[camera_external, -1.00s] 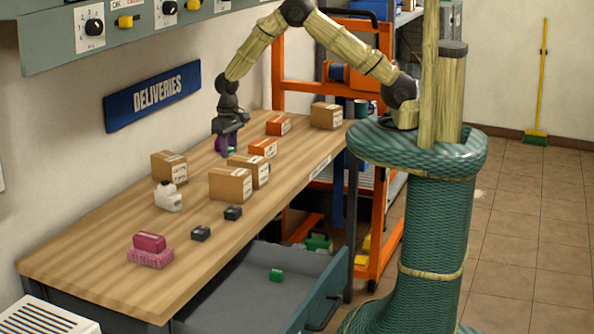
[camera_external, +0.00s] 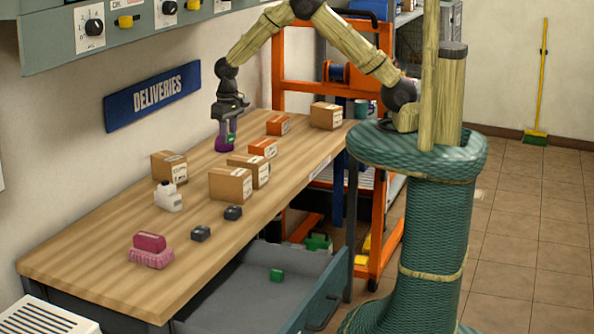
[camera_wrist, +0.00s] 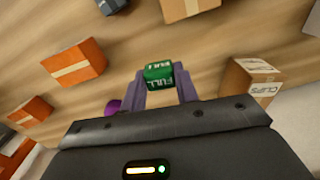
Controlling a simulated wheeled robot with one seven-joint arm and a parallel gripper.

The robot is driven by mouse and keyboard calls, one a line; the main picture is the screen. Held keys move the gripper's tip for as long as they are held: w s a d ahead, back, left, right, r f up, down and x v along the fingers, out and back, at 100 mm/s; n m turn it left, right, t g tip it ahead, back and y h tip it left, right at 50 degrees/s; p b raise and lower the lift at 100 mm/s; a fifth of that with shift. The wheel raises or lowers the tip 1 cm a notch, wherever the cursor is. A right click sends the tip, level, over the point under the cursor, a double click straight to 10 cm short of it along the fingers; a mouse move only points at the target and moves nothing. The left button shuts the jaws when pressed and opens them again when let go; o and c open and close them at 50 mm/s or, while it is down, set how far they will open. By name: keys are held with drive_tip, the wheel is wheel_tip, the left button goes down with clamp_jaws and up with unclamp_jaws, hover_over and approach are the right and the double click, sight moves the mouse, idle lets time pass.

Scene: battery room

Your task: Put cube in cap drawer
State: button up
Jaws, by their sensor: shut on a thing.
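My gripper (camera_external: 229,142) is over the far part of the wooden bench. Its purple fingers are shut on a green cube (camera_wrist: 159,72) marked FULL in the wrist view. The cube (camera_external: 231,138) also shows small between the fingers in the external view, seemingly a little above the bench top. A purple round thing (camera_external: 222,146) is close beside the fingers; its edge also shows in the wrist view (camera_wrist: 113,106).
Cardboard boxes (camera_external: 230,184) and orange boxes (camera_external: 278,125) stand on the bench (camera_external: 110,265). An orange rack (camera_external: 380,200) stands behind.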

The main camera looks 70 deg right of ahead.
wheel_tip(320, 180, up, 5)
drive_tip(key=shift+f, duration=0.15)
drive_tip(key=shift+s+a, duration=0.2)
drive_tip(key=shift+a, duration=0.3)
drive_tip(key=s+a+n+b, duration=0.1)
drive_tip(key=s+a+n, duration=0.1)
drive_tip(key=s+a, duration=0.2)
drive_tip(key=s+a+n+b, duration=0.2)
drive_tip(key=s+a+n, duration=0.1)
drive_tip(key=a, duration=0.5)
drive_tip(key=s+a+n+b, duration=0.1)
drive_tip(key=s+a+n, duration=0.2)
drive_tip(key=s+a, duration=0.2)
drive_tip(key=shift+a+f, duration=0.2)
drive_tip(key=shift+a, duration=0.85)
drive_tip(key=s+a+n+b, duration=0.3)
drive_tip(key=s+a+n, duration=0.35)
drive_tip(key=s, duration=0.75)
drive_tip(key=s+a+n+b, duration=0.2)
drive_tip(key=s+a+n, duration=0.4)
drive_tip(key=s, duration=0.7)
wheel_tip(320, 180, down, 18)
drive_tip(key=a, duration=0.1)
drive_tip(key=shift+a+f+m, duration=0.15)
drive_tip(key=shift+a+m, duration=0.05)
drive_tip(key=shift+m, duration=0.15)
